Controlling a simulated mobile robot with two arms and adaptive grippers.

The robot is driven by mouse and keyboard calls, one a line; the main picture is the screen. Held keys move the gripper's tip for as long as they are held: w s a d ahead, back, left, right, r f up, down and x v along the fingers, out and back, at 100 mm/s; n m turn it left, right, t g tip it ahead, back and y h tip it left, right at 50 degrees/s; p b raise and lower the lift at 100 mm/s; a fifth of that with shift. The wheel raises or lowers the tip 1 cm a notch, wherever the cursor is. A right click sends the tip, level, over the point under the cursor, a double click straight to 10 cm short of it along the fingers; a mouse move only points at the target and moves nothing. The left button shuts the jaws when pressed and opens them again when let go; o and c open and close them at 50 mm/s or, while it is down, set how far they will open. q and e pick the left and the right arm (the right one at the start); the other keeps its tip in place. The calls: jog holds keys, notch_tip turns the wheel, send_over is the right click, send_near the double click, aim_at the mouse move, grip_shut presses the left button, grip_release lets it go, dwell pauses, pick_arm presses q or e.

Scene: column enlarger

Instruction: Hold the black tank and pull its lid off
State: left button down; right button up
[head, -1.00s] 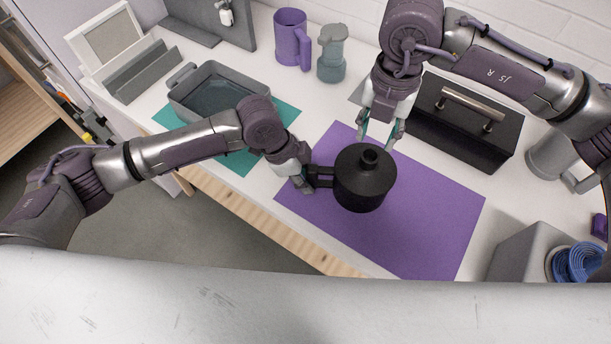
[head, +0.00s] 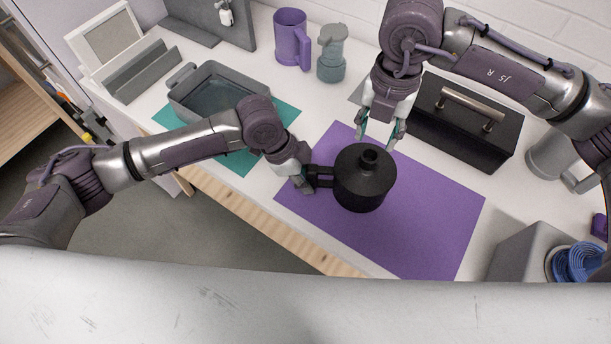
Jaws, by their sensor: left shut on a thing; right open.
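The black tank (head: 361,190) stands upright on the purple mat (head: 430,220). Its black lid (head: 362,158), with a short round neck on top, sits on it. My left gripper (head: 308,178) is at the tank's left side, shut on the tank's side handle; its fingers partly hide the handle. My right gripper (head: 379,137) points down just behind and above the lid. Its two fingers are apart with nothing between them.
A black box with a metal handle (head: 465,125) stands right behind the mat. A grey tray (head: 220,92) sits on a teal mat at left. A purple jug (head: 291,38) and a grey-green bottle (head: 332,55) stand behind. The purple mat's right part is clear.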

aim_at(370, 154)
jog(key=shift+o, duration=0.9)
jog(key=shift+r, duration=0.1)
jog(key=shift+a+r+n, duration=0.15)
jog(key=shift+n, duration=0.4)
jog(key=shift+a+r+n, duration=0.15)
jog(key=shift+n, duration=0.4)
jog(key=shift+r+n, duration=0.1)
jog(key=shift+n, duration=0.3)
jog(key=shift+d+r+n, duration=0.1)
jog(key=shift+d+n, duration=0.2)
jog(key=shift+n, duration=0.3)
jog(key=shift+f, duration=4.5)
jog(key=shift+c, duration=0.3)
grip_shut()
